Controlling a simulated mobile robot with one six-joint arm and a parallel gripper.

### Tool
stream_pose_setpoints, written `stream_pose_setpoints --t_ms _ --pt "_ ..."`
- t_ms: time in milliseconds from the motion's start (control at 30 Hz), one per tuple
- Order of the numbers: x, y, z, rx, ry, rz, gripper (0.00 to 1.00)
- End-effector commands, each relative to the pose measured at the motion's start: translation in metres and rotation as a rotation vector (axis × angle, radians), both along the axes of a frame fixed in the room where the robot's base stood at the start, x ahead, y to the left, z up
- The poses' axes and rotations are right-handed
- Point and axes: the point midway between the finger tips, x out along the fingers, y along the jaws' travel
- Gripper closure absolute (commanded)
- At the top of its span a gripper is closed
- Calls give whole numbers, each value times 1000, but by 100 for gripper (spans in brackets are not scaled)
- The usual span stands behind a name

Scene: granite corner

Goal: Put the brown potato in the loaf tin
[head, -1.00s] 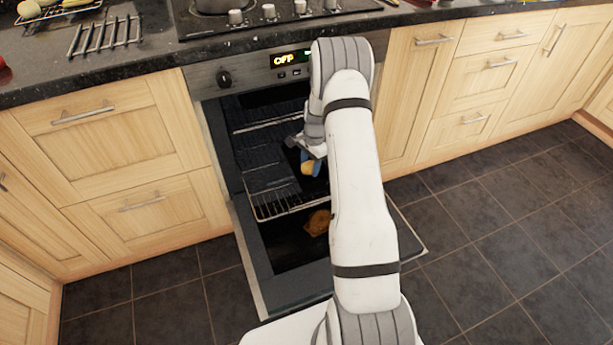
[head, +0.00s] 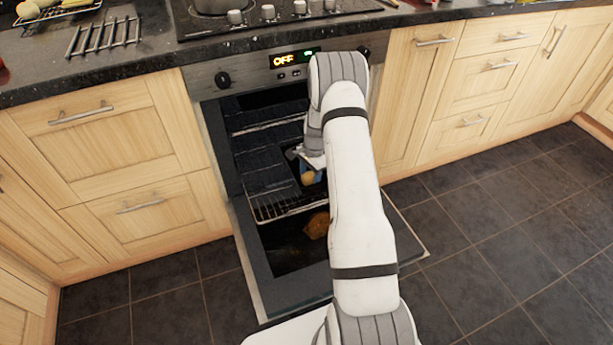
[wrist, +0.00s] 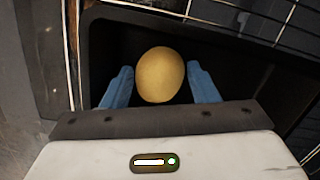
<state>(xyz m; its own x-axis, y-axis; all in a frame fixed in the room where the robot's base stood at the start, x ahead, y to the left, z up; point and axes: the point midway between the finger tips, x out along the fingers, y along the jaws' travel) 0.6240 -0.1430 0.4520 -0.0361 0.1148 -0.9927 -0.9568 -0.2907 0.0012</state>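The brown potato (wrist: 160,75) is a tan, rounded lump between the two blue fingers of my gripper (wrist: 160,84) in the wrist view.
The oven door (head: 262,285) is folded down open. A wire rack (head: 268,208) is inside, its bars also close to the tin in the wrist view (wrist: 220,28). Wooden cupboards (head: 150,215) flank the oven.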

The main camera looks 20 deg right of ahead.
Motion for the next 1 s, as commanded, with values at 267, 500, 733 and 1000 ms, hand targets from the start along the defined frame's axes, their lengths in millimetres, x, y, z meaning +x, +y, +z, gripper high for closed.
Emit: stream_pose_setpoints --t_ms 267,500,733,1000 --pt "1 -3 22 -1 -3 0 46" --pt "3 -9 74 -1 -3 -1 46" --pt "4 -13 111 0 -2 -1 46" --pt "-3 -5 148 -7 -16 59 46"
